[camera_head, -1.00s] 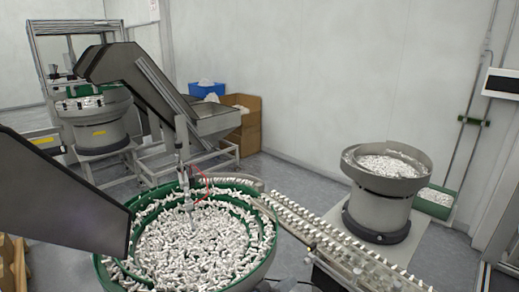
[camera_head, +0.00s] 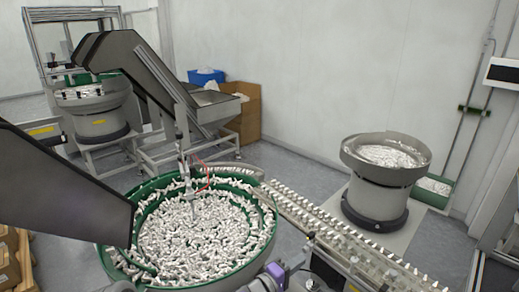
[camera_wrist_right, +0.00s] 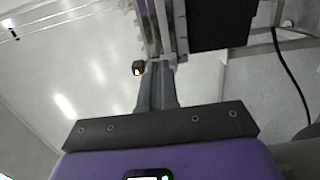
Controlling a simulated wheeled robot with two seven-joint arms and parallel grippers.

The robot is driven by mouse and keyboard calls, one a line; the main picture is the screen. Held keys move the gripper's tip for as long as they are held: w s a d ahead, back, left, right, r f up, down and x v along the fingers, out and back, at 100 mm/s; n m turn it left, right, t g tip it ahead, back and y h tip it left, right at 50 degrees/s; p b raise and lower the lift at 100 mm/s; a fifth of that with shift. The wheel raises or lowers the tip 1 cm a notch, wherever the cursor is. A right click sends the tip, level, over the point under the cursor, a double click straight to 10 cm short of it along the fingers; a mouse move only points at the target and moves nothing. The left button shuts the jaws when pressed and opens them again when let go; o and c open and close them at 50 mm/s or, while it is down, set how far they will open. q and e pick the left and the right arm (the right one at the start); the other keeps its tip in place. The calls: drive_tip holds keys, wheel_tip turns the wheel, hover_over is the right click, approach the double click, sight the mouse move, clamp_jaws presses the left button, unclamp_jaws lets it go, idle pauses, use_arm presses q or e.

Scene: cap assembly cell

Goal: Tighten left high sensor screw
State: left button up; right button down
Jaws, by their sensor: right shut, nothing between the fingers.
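My right gripper (camera_head: 275,270) shows only partly at the bottom edge of the head view, in front of the green bowl. In the right wrist view its fingers (camera_wrist_right: 156,78) are shut together and empty. A small black knob with a pale yellowish face (camera_wrist_right: 138,68) appears just left of the fingertips there; I cannot tell whether it is the sensor screw or whether it touches them. In the head view a thin upright sensor rod (camera_head: 187,165) with a red cable stands over the bowl; its screws are too small to make out. My left gripper is not in view.
The green-rimmed bowl (camera_head: 258,182) is full of white caps. A rail with a row of caps (camera_head: 320,222) runs from it to the lower right. A grey bowl feeder (camera_head: 380,195) stands at right. A dark sloped conveyor (camera_head: 112,55) stands behind.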

sight(306, 250)
drive_tip(key=p+x, duration=0.1)
drive_tip(key=x, duration=0.2)
drive_tip(key=shift+d+r, duration=0.2)
drive_tip(key=shift+d, duration=0.05)
